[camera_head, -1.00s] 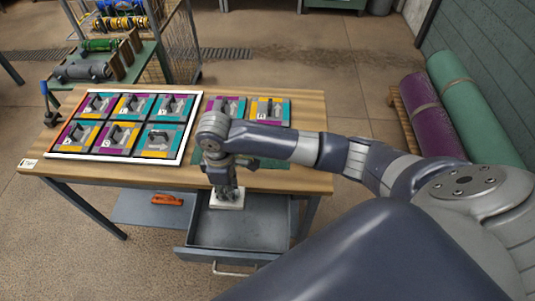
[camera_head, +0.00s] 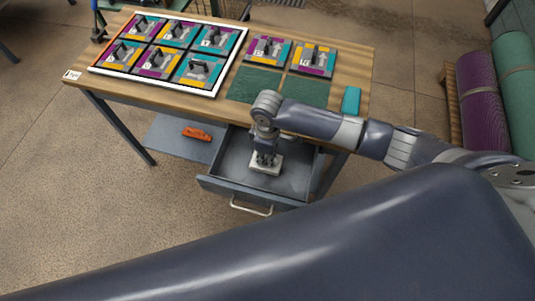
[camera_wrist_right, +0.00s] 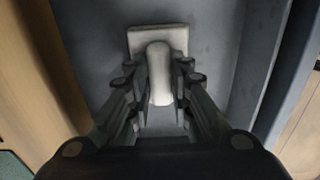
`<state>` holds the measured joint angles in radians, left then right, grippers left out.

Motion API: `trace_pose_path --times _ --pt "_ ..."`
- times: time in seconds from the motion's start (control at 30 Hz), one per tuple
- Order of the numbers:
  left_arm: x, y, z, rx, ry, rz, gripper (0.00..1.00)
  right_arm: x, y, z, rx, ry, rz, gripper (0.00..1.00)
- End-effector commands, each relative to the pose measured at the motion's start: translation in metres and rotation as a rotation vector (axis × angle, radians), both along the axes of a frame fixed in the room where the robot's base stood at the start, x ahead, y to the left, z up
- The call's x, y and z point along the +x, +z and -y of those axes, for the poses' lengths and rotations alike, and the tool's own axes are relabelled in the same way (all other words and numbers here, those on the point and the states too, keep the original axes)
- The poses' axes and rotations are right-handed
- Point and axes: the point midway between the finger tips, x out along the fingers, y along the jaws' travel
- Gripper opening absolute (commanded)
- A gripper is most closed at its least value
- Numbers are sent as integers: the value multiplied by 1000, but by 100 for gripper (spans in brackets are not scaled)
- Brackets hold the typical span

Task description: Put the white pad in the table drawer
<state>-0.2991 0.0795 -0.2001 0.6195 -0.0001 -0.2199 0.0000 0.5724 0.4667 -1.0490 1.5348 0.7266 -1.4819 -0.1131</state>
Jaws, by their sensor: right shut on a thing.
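The white pad (camera_head: 267,163) is a flat block with a rounded upright handle; in the right wrist view the pad (camera_wrist_right: 160,38) lies flat against the grey drawer floor or just above it, I cannot tell which. My right gripper (camera_head: 265,152) points down inside the open drawer (camera_head: 300,183). In the right wrist view my right gripper (camera_wrist_right: 157,90) is shut on the pad's handle. The drawer is pulled out from the front of the wooden table (camera_head: 345,75). My left gripper is not in view.
A white-framed tray (camera_head: 226,78) with several coloured tiles stands on the table, with two more tiles beside it. Green squares (camera_head: 305,91) and a teal block (camera_head: 351,101) lie on the tabletop. An orange tool (camera_head: 197,134) is on the lower shelf (camera_head: 165,138). Rolled rugs (camera_head: 483,105) stand at right.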

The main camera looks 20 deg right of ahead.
Motion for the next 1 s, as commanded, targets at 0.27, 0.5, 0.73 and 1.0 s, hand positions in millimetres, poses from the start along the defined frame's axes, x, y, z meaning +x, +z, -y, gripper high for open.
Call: trace_pose_path --times 0.27,0.5,0.73,1.0 --pt "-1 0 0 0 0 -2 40 0 -2 -1 1 1 1 0" --pt "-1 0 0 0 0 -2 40 0 -4 -1 1 0 1 40" --pt "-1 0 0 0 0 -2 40 0 -4 0 1 0 1 40" --pt "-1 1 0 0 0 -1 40 1 17 -1 3 1 2 40"
